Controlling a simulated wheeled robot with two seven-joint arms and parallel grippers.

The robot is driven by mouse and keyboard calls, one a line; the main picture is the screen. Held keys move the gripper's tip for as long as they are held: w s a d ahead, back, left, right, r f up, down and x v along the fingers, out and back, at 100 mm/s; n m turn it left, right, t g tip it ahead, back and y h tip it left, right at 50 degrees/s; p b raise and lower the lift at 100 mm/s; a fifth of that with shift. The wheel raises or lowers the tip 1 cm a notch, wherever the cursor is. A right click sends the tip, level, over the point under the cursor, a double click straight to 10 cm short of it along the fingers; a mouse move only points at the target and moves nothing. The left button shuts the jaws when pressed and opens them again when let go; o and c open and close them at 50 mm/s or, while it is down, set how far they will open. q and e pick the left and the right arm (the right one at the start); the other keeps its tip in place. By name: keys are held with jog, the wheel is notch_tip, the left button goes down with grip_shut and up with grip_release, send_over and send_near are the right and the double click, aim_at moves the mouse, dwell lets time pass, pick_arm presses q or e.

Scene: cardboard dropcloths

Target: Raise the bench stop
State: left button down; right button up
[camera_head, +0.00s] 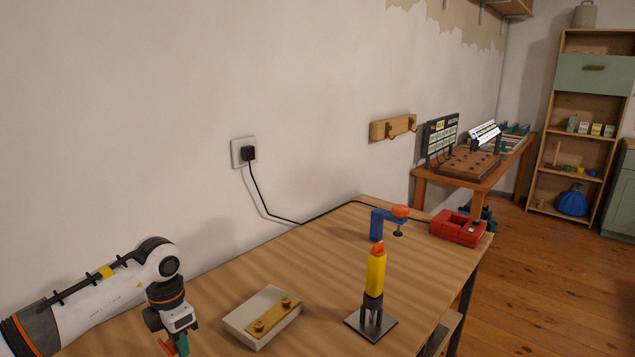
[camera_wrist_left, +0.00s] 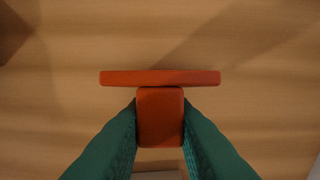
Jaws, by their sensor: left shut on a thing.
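The bench stop looks to be the orange-red piece in the left wrist view, a block (camera_wrist_left: 160,118) with a wider flat bar (camera_wrist_left: 160,78) across its far end. My left gripper (camera_head: 180,347) is at the near left of the workbench (camera_head: 330,265), with its fingers pointing down. Its green fingers are shut on the block, one on each side. In the head view only a small orange bit of the piece (camera_head: 166,347) shows beside the fingers, at the bottom edge. How high the piece stands above the bench top cannot be told. My right gripper is not in view.
A pale block with a brass plate (camera_head: 262,316) lies right of my left gripper. A yellow tool on a dark stand (camera_head: 374,285), a blue clamp (camera_head: 378,224) and a red case (camera_head: 458,228) stand farther right. A black cable (camera_head: 300,222) runs from the wall socket.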

pick_arm(q)
jog(key=shift+w+d+f, duration=0.15)
jog(key=shift+w+d, duration=0.35)
dwell(0.8)
jog(key=c, duration=1.2)
grip_release()
jog(key=shift+o, duration=0.2)
notch_tip(320, 180, up, 7)
jog(key=p, duration=0.4)
jog(key=shift+p, duration=0.3)
